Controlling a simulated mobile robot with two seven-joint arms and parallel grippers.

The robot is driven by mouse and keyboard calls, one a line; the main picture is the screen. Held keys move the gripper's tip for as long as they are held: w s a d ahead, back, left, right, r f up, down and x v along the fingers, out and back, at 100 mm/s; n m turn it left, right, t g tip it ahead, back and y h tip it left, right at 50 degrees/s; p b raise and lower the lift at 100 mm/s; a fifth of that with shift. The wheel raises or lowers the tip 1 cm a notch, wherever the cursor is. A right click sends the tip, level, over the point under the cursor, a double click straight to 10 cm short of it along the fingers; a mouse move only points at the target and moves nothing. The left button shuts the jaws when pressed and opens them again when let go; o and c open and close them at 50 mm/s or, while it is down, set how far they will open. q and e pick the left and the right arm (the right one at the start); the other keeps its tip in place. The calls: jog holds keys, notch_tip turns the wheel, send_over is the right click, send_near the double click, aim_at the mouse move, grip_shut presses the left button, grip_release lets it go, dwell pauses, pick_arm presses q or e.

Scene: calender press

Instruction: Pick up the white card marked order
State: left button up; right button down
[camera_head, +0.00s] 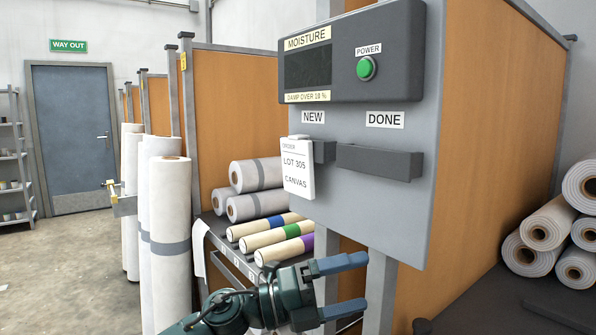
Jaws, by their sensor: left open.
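The white order card (298,171) hangs at the holder under the NEW label, on the grey panel (380,225). Its print reads "LOT 305 CANVAS" under a small, faint heading. The small grey NEW holder (324,152) shows at the card's right edge. My left gripper (358,284) is below and to the right of the card, in front of the panel's lower part. Its two blue-tipped fingers are apart, with nothing between them. The card is clear of the gripper. My right gripper is not in view.
The DONE holder (380,161) is an empty-looking grey ledge right of the card. The moisture meter (352,55) with a green power button juts out above. Several fabric rolls (268,205) lie on a rack behind the gripper. Tall white rolls (170,240) stand at the left.

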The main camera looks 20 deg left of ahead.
pick_arm(q)
jog(key=w+a+r+m+y, duration=0.3)
jog(key=a+r+m+y, duration=0.1)
jog(key=a+r+m, duration=0.3)
jog(key=t+y+b, duration=0.1)
jog(key=t+y, duration=0.2)
jog(key=y, duration=0.3)
send_near(295, 182)
jog(key=shift+m, duration=0.4)
jog(key=p+x, duration=0.1)
jog(key=x, duration=0.4)
jog(key=shift+w+r, duration=0.1)
jog(key=shift+r, duration=0.1)
jog(key=shift+w+d+f+p, duration=0.2)
jog(key=shift+w+d+p, duration=0.1)
jog(key=shift+w+p, duration=0.05)
jog(key=p+x, duration=0.1)
jog(key=x, duration=0.3)
jog(key=shift+d+f+p, duration=0.2)
jog(key=shift+p, duration=0.2)
jog(key=shift+w+f, duration=0.2)
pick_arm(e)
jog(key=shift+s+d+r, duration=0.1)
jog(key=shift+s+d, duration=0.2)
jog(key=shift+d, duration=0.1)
pick_arm(q)
jog(key=shift+c, duration=0.6)
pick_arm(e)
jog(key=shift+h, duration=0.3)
